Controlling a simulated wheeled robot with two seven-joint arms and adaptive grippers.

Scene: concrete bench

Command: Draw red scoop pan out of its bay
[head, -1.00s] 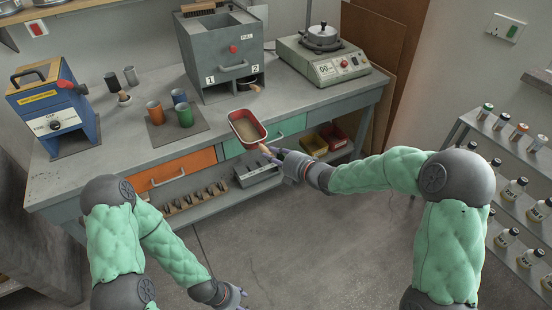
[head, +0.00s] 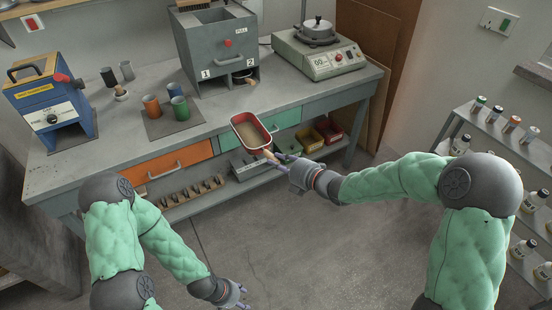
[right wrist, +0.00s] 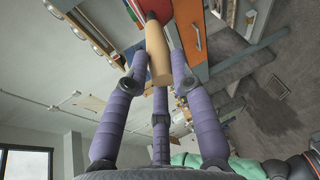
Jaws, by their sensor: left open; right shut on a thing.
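The red scoop pan (head: 237,122) is out in front of the grey bay box (head: 190,60), overlapping the bench's front edge in the head view. Its inside looks beige-grey; whether that is contents I cannot tell. My right gripper (head: 276,157) is shut on its wooden handle, and the pan looks about level. In the right wrist view, the fingers surround the tan handle (right wrist: 159,50), with a bit of the red pan (right wrist: 157,6) beyond. My left gripper (head: 239,291) is open and empty, low above the floor, away from the bench.
Bay 2 holds a small item with a tan handle (head: 243,78). Cups stand on a grey mat (head: 158,128) left of the pan. A hot plate unit (head: 318,64) stands at right. Red and yellow bins (head: 327,130) sit below the bench. The floor in front is clear.

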